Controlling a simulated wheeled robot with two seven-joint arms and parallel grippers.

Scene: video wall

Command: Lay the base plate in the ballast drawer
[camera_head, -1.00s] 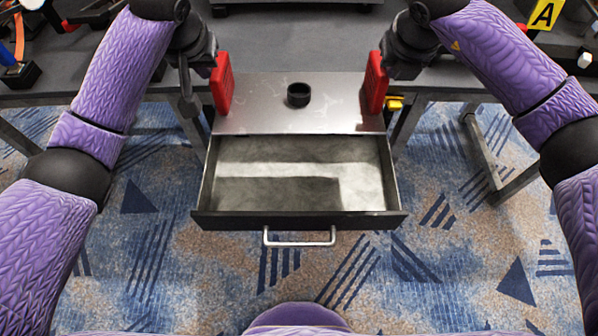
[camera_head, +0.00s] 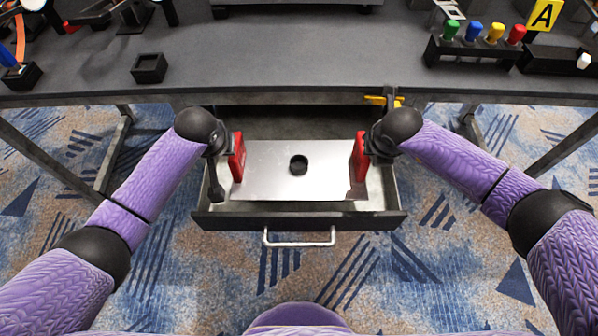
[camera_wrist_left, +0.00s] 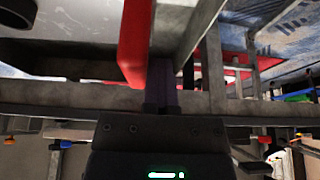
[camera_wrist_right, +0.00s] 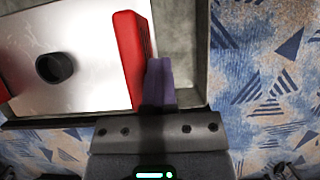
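The base plate (camera_head: 270,185) is a shiny metal sheet with a black ring (camera_head: 299,165) in its middle and a red handle at each side. It lies level within the outline of the open ballast drawer (camera_head: 300,219). I cannot tell whether it touches the drawer floor. My left gripper (camera_head: 230,160) is shut on the left red handle (camera_head: 238,157), also in the left wrist view (camera_wrist_left: 135,40). My right gripper (camera_head: 370,155) is shut on the right red handle (camera_head: 360,156), also in the right wrist view (camera_wrist_right: 130,60). Drawer floor shows beside the plate.
The dark tabletop (camera_head: 300,60) overhangs the drawer's back. A small black open box (camera_head: 149,68) and a holder with coloured pegs (camera_head: 480,46) stand on it. A yellow item (camera_head: 383,101) is at the table's front edge. Carpet lies around the drawer.

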